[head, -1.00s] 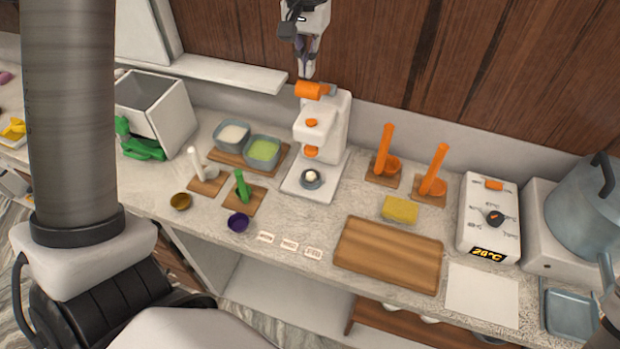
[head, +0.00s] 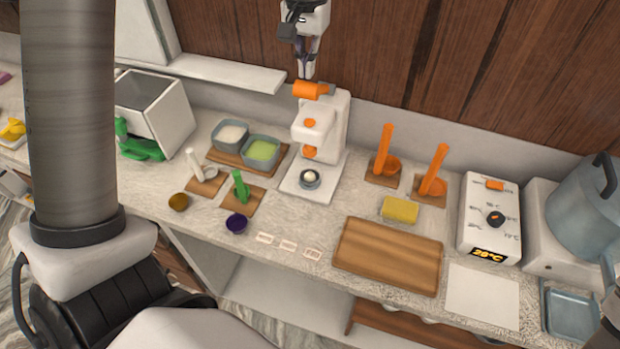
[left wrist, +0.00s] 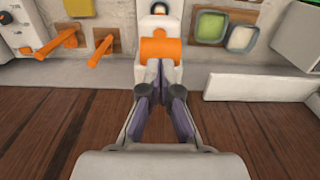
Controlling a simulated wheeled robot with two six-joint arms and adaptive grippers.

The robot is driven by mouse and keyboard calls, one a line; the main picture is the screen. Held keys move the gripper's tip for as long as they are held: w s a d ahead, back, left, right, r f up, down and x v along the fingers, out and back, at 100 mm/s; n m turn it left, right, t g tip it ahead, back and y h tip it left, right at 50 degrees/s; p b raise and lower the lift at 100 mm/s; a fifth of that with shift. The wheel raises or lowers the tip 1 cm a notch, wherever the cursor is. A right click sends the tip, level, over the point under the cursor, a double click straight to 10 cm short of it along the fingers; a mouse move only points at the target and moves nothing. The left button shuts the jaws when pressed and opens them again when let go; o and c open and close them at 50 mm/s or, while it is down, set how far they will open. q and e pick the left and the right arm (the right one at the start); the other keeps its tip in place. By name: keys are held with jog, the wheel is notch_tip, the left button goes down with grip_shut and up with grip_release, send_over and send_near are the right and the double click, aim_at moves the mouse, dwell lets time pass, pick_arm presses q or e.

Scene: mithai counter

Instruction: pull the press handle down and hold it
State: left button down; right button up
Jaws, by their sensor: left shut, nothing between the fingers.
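The white press (head: 322,130) stands at the back of the counter with an orange handle (head: 310,90) at its top. A small grey cup with a white ball (head: 310,178) sits on the press base under the orange plunger. My left gripper (head: 307,76) points down just above and behind the handle, shut and empty. In the left wrist view the fingertips (left wrist: 162,72) meet near the orange handle (left wrist: 160,51); whether they touch it I cannot tell. My right gripper is not clearly in view.
Two bowls (head: 247,141) on a wooden board stand left of the press. Orange scoops (head: 384,152) lean to its right. A wooden board (head: 388,257), a yellow sponge (head: 400,209) and a temperature box (head: 488,219) lie further right. A wood-panelled wall is close behind.

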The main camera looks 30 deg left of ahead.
aim_at(304, 89)
pick_arm(q)
jog(key=shift+s+d+f+b, duration=0.15)
jog(key=shift+f+b, duration=0.1)
jog(key=shift+f, duration=0.25)
jog(key=shift+s+a+f+b, duration=0.1)
jog(key=shift+s+f+b, duration=0.1)
jog(key=shift+f, duration=0.3)
jog(key=shift+s+d+f+b, duration=0.1)
jog(key=shift+s+f+b, duration=0.1)
jog(key=shift+f+b, duration=0.25)
jog(key=shift+s+d+f+b, duration=0.1)
jog(key=shift+s+f+b, duration=0.1)
jog(key=shift+f, duration=0.4)
jog(key=shift+a, duration=0.1)
jog(key=shift+s+f+b, duration=0.25)
jog(key=shift+f+b, duration=0.35)
jog(key=shift+f, duration=0.5)
jog(key=shift+f+b, duration=0.5)
jog(key=shift+f, duration=0.6)
